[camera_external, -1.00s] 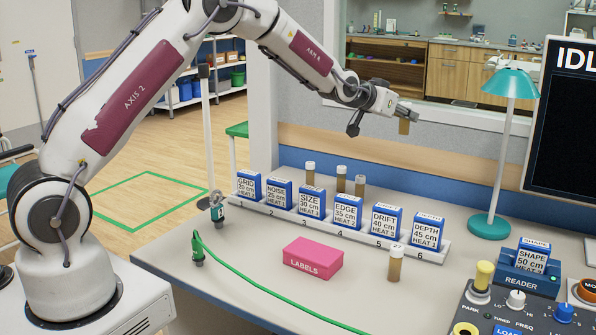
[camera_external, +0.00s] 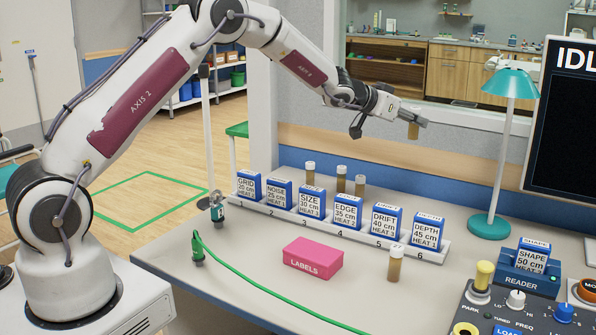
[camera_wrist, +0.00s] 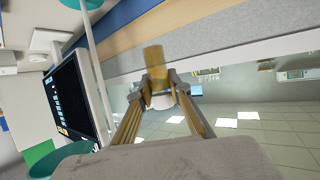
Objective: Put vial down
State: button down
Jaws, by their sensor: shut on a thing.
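My gripper (camera_external: 416,119) is shut on a vial (camera_external: 413,131) with brown contents. It holds the vial high above the bench, in front of the back wall. In the wrist view the vial (camera_wrist: 154,57) sticks out between the two fingertips (camera_wrist: 160,86). Another brown vial with a white cap (camera_external: 395,264) stands upright on the bench, right of the pink LABELS box. Several more capped vials (camera_external: 341,178) stand behind the row of boxes. The held vial's cap is hard to make out in the external view.
A numbered rack (camera_external: 285,213) with blue-white boxes crosses the bench. A pink LABELS box (camera_external: 313,259), green cable (camera_external: 258,283), teal lamp (camera_external: 489,226), reader (camera_external: 528,281) and control panel (camera_external: 500,312) stand around it. The bench's front middle has free room.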

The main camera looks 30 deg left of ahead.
jog(key=shift+w+d+f+m+h, duration=0.15)
jog(key=shift+d+f+m+h, duration=0.1)
jog(key=shift+f+m+h, duration=0.2)
jog(key=shift+w+f+m+g+h, duration=0.15)
jog(key=shift+f+m+g+h, duration=0.1)
jog(key=shift+f+g, duration=0.25)
jog(key=w+a+f+m+g+h, duration=0.1)
jog(key=w+a+f, duration=0.1)
jog(key=f, duration=0.8)
jog(key=shift+a+f+m+h, duration=0.3)
jog(key=shift+a, duration=0.3)
jog(key=shift+f, duration=3.1)
jog(key=shift+f, duration=1.9)
